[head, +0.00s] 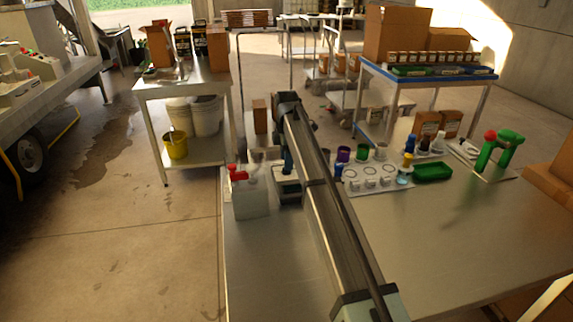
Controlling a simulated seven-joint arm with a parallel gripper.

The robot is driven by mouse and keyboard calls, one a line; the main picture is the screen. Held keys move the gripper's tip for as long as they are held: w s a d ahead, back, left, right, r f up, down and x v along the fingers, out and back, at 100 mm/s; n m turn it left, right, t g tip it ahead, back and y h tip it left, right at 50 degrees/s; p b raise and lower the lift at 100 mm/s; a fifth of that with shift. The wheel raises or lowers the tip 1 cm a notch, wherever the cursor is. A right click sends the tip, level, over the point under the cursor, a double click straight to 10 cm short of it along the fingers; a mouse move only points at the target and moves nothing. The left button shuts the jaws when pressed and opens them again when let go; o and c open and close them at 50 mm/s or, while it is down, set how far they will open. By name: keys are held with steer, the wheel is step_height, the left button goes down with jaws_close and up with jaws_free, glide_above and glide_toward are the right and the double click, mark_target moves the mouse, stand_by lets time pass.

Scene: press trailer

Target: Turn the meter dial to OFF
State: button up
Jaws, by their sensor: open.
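My gripper (286,168) hangs at the far end of my arm, over the far left part of the metal table. It is small and partly hidden by my arm, but it is open. A dark box-shaped device (290,192) with pale green edges stands on the table just below it, and may be the meter. Its dial cannot be made out from here. I cannot tell whether the gripper touches the device.
A whitish container with a red top (251,198) stands close left of the device. The table's front right is clear.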

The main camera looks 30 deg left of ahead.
step_height(320, 180, up, 11)
stand_by(0.4)
steer(key=shift+f, duration=0.1)
stand_by(0.3)
